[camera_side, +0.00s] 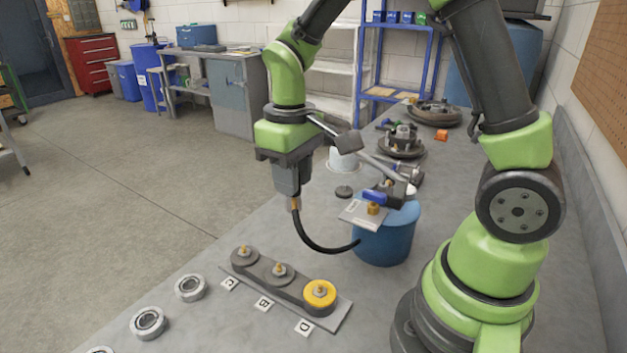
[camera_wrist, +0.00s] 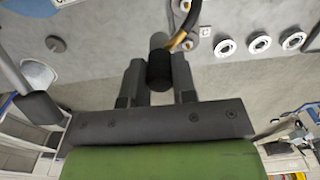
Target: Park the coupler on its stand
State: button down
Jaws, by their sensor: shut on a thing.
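My gripper (camera_side: 290,190) points down above the bench, left of the blue drum. It is shut on the coupler, a dark cylinder with a brass collar (camera_side: 296,204). A black hose (camera_side: 318,248) curves from the coupler to the drum. In the wrist view the dark coupler (camera_wrist: 159,68) sits between both fingers, with the brass part and hose beyond. A light plate (camera_side: 357,215) with a brass fitting (camera_side: 373,208) is at the drum top. A grey bar (camera_side: 270,275) holds three round ports marked C, B and D; D's disc (camera_side: 320,294) is yellow. I cannot tell which is the stand.
The blue drum (camera_side: 385,240) stands on the bench right of my gripper. Metal rings (camera_side: 190,288) lie at the bench's left front. A white pot (camera_side: 343,160), a dark disc (camera_side: 344,192) and hub parts (camera_side: 402,142) lie behind. Bare bench lies below the coupler.

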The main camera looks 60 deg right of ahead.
jog(key=w+d+f, duration=0.1)
jog(key=w+d, duration=0.3)
jog(key=d, duration=0.3)
jog(key=w+d, duration=0.4)
jog(key=d, duration=0.3)
jog(key=shift+s+d+f+m, duration=0.6)
jog(key=shift+d+f+m, duration=0.9)
jog(key=shift+d, duration=0.75)
jog(key=shift+s+d+f+m, duration=0.65)
jog(key=shift+d+f+m, duration=0.45)
jog(key=shift+d+f, duration=0.95)
jog(key=shift+s+d+f+m, duration=0.6)
jog(key=shift+d+f+m, duration=0.8)
jog(key=shift+d, duration=1.05)
jog(key=shift+f, duration=0.95)
jog(key=shift+c, duration=2.2)
grip_release()
